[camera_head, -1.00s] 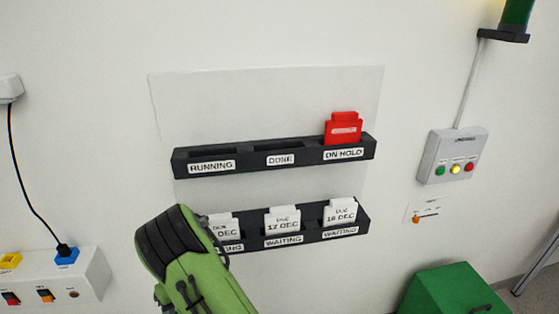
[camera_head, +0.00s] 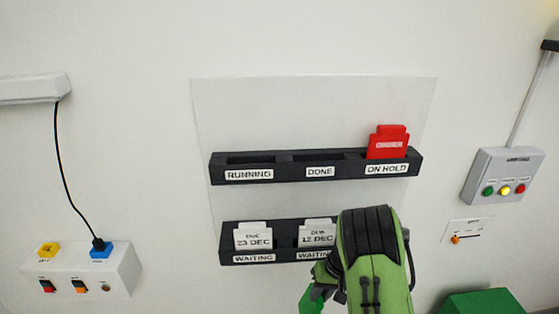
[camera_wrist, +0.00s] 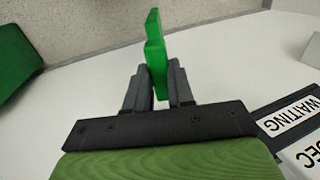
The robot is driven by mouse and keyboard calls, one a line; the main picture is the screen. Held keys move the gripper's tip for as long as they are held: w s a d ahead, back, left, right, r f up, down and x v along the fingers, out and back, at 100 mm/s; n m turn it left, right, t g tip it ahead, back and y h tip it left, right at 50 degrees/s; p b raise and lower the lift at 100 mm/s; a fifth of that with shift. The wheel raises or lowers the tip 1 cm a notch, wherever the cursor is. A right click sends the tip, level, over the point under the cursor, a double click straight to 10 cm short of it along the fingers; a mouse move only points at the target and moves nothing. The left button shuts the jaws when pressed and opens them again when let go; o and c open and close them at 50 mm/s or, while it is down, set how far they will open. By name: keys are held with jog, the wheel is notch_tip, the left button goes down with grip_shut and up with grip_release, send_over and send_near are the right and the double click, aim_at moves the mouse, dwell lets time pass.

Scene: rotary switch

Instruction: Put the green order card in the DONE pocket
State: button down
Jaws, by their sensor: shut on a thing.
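The green order card (camera_wrist: 155,45) stands edge-on between the fingers of my gripper (camera_wrist: 158,88) in the wrist view. My gripper is shut on it. In the head view part of the green card (camera_head: 314,298) shows at the lower left of my arm, below the lower rack; my arm hides much of the gripper. The DONE pocket (camera_head: 319,171) is the middle one of the upper dark rack and looks empty. The card is below this pocket in the picture and apart from it.
A red card (camera_head: 388,143) stands in the ON HOLD pocket. The RUNNING pocket (camera_head: 249,174) looks empty. White cards (camera_head: 253,237) stand in the lower WAITING rack (camera_head: 285,254); my arm hides its right end. A button box (camera_head: 503,175) is at right, a socket box (camera_head: 90,270) at left.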

jog(key=r+p, duration=0.3)
jog(key=r, duration=0.1)
jog(key=r+p, duration=0.4)
jog(key=shift+d+r+p, duration=0.2)
jog(key=shift+r+p, duration=0.1)
